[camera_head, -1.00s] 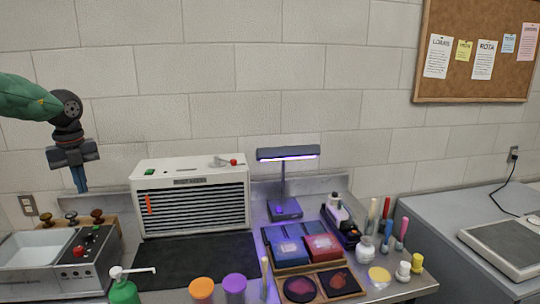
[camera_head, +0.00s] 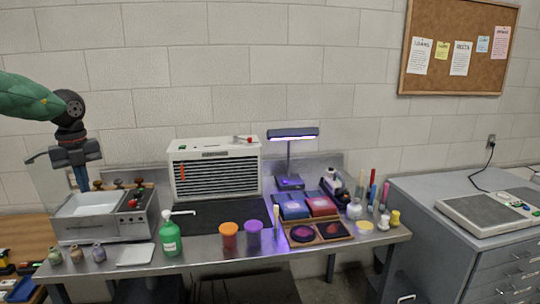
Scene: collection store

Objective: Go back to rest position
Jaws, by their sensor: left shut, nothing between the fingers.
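My left gripper (camera_head: 82,178) hangs at the left of the head view, fingers pointing down and shut, with nothing between them. It shows in front of the back part of the metal basin unit (camera_head: 100,228); I cannot tell the exact gap, but it looks raised above it. The green left arm comes in from the left edge. My right gripper is not in view.
A steel bench (camera_head: 200,262) holds a white louvred unit (camera_head: 214,168), a UV lamp (camera_head: 292,134), a green pump bottle (camera_head: 170,236), orange (camera_head: 229,235) and purple (camera_head: 253,231) lidded jars and a wooden tray (camera_head: 318,243). A grey cabinet (camera_head: 430,205) stands right; wall behind.

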